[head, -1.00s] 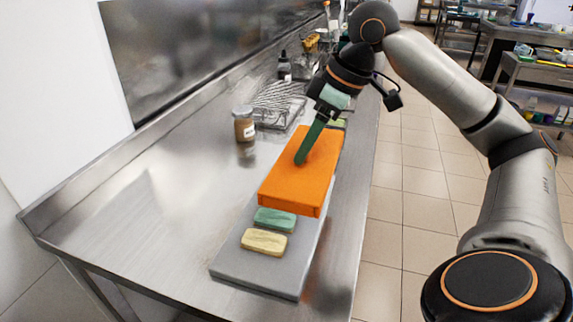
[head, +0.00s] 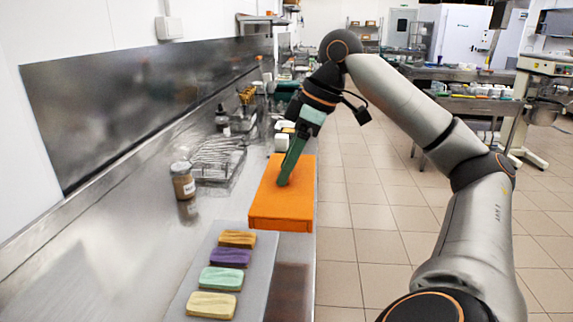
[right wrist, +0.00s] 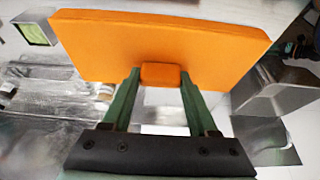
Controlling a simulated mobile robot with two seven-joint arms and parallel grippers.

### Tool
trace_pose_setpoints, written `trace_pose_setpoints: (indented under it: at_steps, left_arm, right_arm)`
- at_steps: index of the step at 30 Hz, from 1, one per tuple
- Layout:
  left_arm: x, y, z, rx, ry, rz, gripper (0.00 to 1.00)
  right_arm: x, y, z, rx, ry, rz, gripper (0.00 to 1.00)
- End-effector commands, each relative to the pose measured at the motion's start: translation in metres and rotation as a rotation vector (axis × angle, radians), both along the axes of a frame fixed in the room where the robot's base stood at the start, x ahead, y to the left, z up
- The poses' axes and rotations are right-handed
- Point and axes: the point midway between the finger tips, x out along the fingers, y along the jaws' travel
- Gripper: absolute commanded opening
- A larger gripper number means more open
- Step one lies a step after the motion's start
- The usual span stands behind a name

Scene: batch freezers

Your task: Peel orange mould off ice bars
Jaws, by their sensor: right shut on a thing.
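The orange mould (head: 283,208) is a flat slab beyond the far end of the grey board (head: 262,262). Whether it touches the counter is hard to tell. My right gripper (head: 284,180), with green fingers, is shut on it from above. In the right wrist view the fingers close on a small orange tab on the mould (right wrist: 160,35). Bars lie uncovered in a row on the board: an amber bar (head: 237,239), a purple bar (head: 229,257), a mint bar (head: 220,278) and a pale yellow bar (head: 211,305). My left gripper is not in view.
A brown jar (head: 183,181) and a wire rack (head: 217,160) stand left of the mould on the steel counter (head: 120,255). A dark bottle (head: 222,119) stands farther back. The tiled floor to the right is open.

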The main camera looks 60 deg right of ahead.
Motion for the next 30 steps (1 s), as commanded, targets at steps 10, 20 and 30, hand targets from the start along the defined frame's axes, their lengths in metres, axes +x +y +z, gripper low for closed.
trace_pose_setpoints:
  at_steps: [10, 20, 30]
  left_arm:
    - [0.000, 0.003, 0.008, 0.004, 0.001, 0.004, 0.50]
    - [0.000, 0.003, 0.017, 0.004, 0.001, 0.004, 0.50]
    - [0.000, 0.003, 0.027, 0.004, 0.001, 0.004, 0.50]
  right_arm:
    - [0.000, 0.000, 0.009, 0.000, 0.000, 0.000, 0.02]
    - [0.000, 0.000, 0.019, 0.000, 0.000, 0.000, 0.02]
    - [0.000, 0.000, 0.029, 0.000, 0.000, 0.000, 0.02]
